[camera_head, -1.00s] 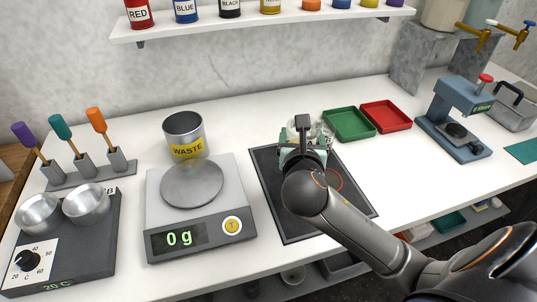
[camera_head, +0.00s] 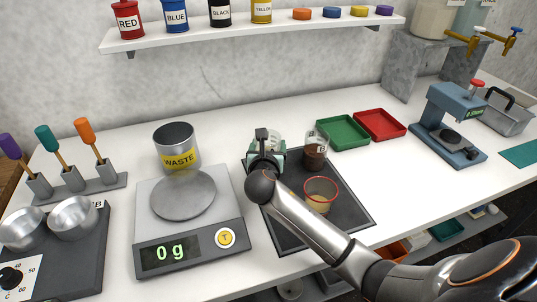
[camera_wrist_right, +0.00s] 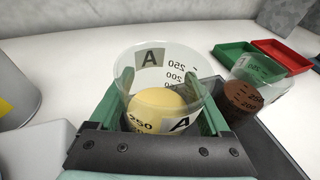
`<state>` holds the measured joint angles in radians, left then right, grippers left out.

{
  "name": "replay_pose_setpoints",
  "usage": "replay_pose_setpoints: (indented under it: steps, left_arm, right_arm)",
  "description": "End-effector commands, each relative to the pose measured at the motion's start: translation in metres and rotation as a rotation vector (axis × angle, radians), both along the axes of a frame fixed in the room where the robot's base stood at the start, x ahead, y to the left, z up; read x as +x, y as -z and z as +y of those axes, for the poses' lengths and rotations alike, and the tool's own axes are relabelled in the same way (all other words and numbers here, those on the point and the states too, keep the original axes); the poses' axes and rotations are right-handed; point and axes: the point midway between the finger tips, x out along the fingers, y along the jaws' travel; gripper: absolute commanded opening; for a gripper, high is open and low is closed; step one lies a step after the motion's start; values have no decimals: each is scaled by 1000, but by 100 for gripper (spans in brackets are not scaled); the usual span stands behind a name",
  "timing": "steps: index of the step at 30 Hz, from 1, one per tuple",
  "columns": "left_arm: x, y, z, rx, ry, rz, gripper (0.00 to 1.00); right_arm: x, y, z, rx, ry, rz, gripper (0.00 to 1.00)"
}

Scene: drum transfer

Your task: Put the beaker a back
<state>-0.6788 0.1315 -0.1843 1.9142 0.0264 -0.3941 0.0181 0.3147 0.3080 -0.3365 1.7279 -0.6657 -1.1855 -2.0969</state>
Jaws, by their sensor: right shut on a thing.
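Beaker A (camera_wrist_right: 160,85) is clear, with "A" labels and pale yellow contents. In the right wrist view it stands upright between the green fingers of my right gripper (camera_wrist_right: 160,110), which is shut on it. In the head view my right gripper (camera_head: 265,160) is over the back left corner of the dark mat (camera_head: 285,232) and hides most of beaker A (camera_head: 268,138). I cannot tell whether the beaker's base touches the mat. My left gripper is not in view.
A beaker with dark brown contents (camera_head: 314,157) stands just right of my gripper. A red-rimmed beaker with tan contents (camera_head: 319,201) stands nearer the front. The scale (camera_head: 190,240) and waste bin (camera_head: 177,147) are left; green (camera_head: 343,146) and red (camera_head: 379,137) trays are right.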

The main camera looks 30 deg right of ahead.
Motion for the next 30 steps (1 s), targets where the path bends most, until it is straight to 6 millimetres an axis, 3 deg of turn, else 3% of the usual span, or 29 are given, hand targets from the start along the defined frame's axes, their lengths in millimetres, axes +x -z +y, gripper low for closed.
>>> replay_pose_setpoints:
  steps: [1,4,16,17,21,30]
  left_arm:
    - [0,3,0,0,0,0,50]
    - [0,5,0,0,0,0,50]
    - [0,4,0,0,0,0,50]
    - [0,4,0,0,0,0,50]
    - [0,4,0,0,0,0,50]
    - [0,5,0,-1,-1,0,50]
  right_arm:
    - [-1,12,1,1,-1,7,7]
    - [-1,24,1,1,-1,5,7]
    - [-1,29,0,-1,-1,4,7]
    - [-2,30,1,1,-1,6,83]
    - [-2,30,1,1,-1,6,99]
    - [-1,27,1,2,-1,4,100]
